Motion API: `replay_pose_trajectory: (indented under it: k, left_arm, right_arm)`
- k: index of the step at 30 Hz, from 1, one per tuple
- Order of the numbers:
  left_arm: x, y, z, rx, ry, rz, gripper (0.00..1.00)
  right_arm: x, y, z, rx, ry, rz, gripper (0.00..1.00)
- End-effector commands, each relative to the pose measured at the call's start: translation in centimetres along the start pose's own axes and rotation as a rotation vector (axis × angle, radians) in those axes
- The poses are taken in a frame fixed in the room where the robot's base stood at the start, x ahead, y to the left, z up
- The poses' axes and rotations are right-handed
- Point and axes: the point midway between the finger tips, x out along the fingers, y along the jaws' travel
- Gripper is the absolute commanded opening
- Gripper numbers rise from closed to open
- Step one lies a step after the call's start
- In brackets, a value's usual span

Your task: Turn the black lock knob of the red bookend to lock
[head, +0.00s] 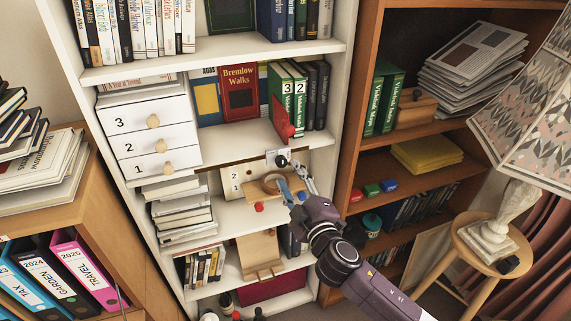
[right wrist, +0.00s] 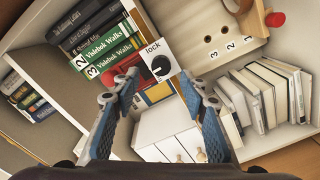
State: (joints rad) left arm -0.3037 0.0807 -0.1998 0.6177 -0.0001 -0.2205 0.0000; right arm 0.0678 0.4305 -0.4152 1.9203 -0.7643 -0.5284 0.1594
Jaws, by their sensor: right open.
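The red bookend (head: 281,122) stands against the green numbered books on the white bookcase's middle shelf. Below it, at the shelf edge, is a small white plate with the black lock knob (head: 282,160). In the right wrist view the black knob (right wrist: 160,65) sits on the white plate marked "lock", with a pale pointer line on it. My right gripper (head: 294,182) is open and empty, just below and in front of the knob. In the right wrist view its blue fingers (right wrist: 160,82) frame the knob, one each side, apparently without touching it. My left gripper is not in view.
Green books (right wrist: 105,52) stand close beside the plate. White drawers (head: 150,140) stand left. A wooden side table (head: 490,240) with a lamp stands right.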

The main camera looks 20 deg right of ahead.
Motion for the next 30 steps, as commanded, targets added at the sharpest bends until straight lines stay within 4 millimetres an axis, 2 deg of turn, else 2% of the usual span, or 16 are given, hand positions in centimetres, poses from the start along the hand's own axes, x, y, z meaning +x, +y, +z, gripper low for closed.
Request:
replay_pose_trajectory:
  k: [3,9,15,22,23,30]
  left_arm:
    - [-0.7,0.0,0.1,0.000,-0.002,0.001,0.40]
    - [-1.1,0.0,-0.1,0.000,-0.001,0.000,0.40]
    - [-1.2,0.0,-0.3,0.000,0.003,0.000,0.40]
    - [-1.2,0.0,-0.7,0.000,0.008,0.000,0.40]
    - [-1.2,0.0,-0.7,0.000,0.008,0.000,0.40]
    - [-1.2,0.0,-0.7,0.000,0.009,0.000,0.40]
  right_arm:
    - [1.9,0.2,-0.1,0.000,0.000,0.000,0.40]
    - [4.0,0.0,-0.1,0.000,-0.001,0.000,0.40]
    - [4.9,-0.1,0.0,0.002,-0.001,-0.002,0.40]
    - [5.0,-0.1,0.0,0.001,0.000,-0.002,0.40]
    - [5.0,-0.1,0.0,0.001,0.000,-0.002,0.39]
    - [4.9,-0.1,0.0,0.001,-0.001,-0.002,0.13]
